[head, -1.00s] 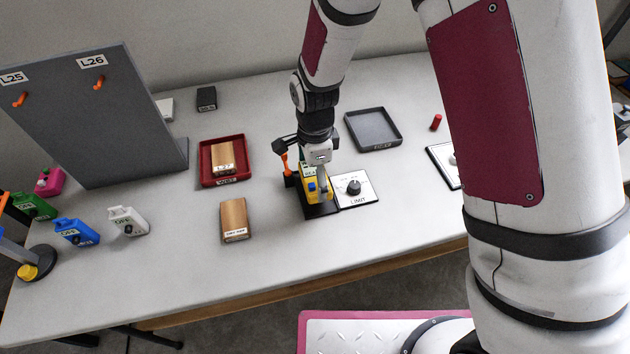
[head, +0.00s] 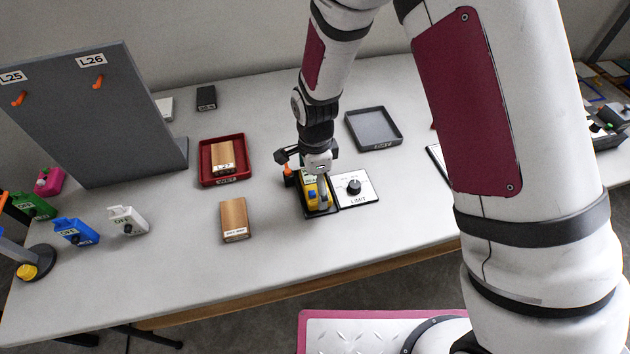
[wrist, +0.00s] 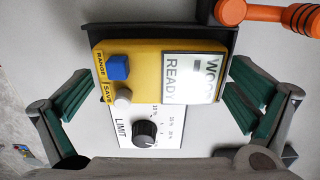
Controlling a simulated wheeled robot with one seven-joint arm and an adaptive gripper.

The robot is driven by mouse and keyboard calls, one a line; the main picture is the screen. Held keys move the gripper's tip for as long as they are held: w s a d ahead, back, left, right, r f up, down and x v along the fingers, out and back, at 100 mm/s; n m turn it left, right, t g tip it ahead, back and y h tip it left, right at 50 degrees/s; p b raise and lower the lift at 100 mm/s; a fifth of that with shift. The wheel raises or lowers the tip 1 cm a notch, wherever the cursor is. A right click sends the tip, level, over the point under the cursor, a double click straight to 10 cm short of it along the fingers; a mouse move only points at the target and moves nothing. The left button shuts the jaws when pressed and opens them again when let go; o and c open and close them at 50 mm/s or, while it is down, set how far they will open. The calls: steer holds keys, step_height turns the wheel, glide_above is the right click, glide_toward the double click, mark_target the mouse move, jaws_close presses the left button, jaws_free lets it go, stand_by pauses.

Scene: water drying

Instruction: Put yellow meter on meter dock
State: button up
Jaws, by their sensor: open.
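The yellow meter (head: 313,190) sits on the black meter dock (head: 323,212) in the head view. In the wrist view the meter (wrist: 146,66) lies in the dock (wrist: 232,36), with a blue button, a white button and a screen reading "WOOD READY". My gripper (head: 314,174) is just over the meter. In the wrist view my gripper's green-padded fingers (wrist: 160,102) are spread wide on either side of the meter, apart from it. In the head view, my gripper hides part of the meter.
A LIMIT dial panel (head: 357,188) adjoins the dock on the right. An orange probe (wrist: 262,14) lies beside the dock. A red tray (head: 204,180) holds a wood block, and another wood block (head: 234,218) lies in front. A grey tray (head: 373,128) stands behind.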

mark_target(315, 184)
step_height(315, 184, up, 12)
steer(key=shift+r+p, duration=0.15)
steer(key=shift+p, duration=0.15)
steer(key=s+d+r+n+t, duration=0.1)
steer(key=s+d+r+n, duration=0.3)
steer(key=d+r, duration=0.3)
steer(key=s+d+r+n+t, duration=0.1)
steer(key=s+d+r+n, duration=0.3)
steer(key=r, duration=0.5)
steer(key=s+d+r+n, duration=0.2)
steer(key=s+d+n, duration=0.1)
steer(key=s, duration=0.4)
steer(key=s+d+r+n+t, duration=0.1)
steer(key=s+d+r+n, duration=0.1)
steer(key=s+d, duration=0.4)
steer(key=shift+s+d+r+n+t, duration=0.15)
steer(key=shift+s+r+n+t, duration=0.2)
steer(key=shift+s+n, duration=0.45)
steer(key=shift+w+r, duration=0.1)
steer(key=shift+r+t+p, duration=0.25)
steer(key=shift+r+p, duration=0.95)
steer(key=shift+r, duration=0.2)
